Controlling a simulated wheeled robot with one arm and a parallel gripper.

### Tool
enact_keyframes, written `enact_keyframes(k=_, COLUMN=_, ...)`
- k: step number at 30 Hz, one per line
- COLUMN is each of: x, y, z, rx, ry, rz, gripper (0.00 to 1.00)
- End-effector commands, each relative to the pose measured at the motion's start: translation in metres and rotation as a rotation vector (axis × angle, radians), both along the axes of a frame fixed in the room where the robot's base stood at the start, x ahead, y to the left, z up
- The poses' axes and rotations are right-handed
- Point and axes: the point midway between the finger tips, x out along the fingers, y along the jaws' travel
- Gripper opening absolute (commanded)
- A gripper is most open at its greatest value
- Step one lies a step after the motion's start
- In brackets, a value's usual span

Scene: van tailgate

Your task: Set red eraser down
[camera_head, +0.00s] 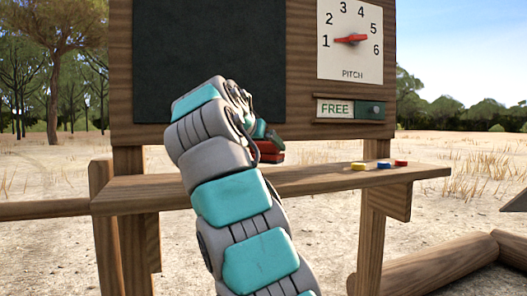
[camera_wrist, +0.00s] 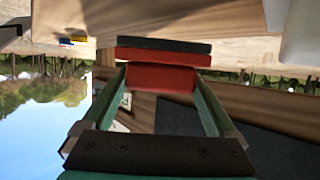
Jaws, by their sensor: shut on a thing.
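My gripper (camera_head: 262,134) is in front of the lower edge of the dark board, just above the wooden shelf (camera_head: 325,178). In the wrist view its two green fingers are shut on the red eraser (camera_wrist: 160,78), one finger on each side. The eraser has a red grip, a wider red layer and a dark layer at its far side, facing the shelf wood (camera_wrist: 235,18). In the head view the red eraser (camera_head: 269,157) shows partly behind my arm, low over the shelf. I cannot tell whether it touches the shelf.
Yellow (camera_head: 358,166), blue (camera_head: 384,165) and red (camera_head: 401,163) small pieces lie on the shelf to the right. Above are the dark board (camera_head: 210,55), the PITCH dial (camera_head: 350,62) and the FREE sign (camera_head: 335,109). The shelf between the eraser and the pieces is clear.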

Motion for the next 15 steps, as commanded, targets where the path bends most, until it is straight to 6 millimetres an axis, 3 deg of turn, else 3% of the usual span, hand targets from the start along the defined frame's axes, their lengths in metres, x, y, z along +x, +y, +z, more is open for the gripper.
enact_keyframes(k=3, x=0.013, y=0.001, z=0.000, rx=0.000, ry=0.001, rz=0.001, gripper=0.39)
enact_keyframes(k=8, x=0.017, y=0.000, z=-0.006, rx=0.000, ry=0.000, rz=0.001, gripper=0.39)
enact_keyframes(k=15, x=0.016, y=0.000, z=-0.035, rx=0.000, ry=0.000, rz=0.000, gripper=0.39)
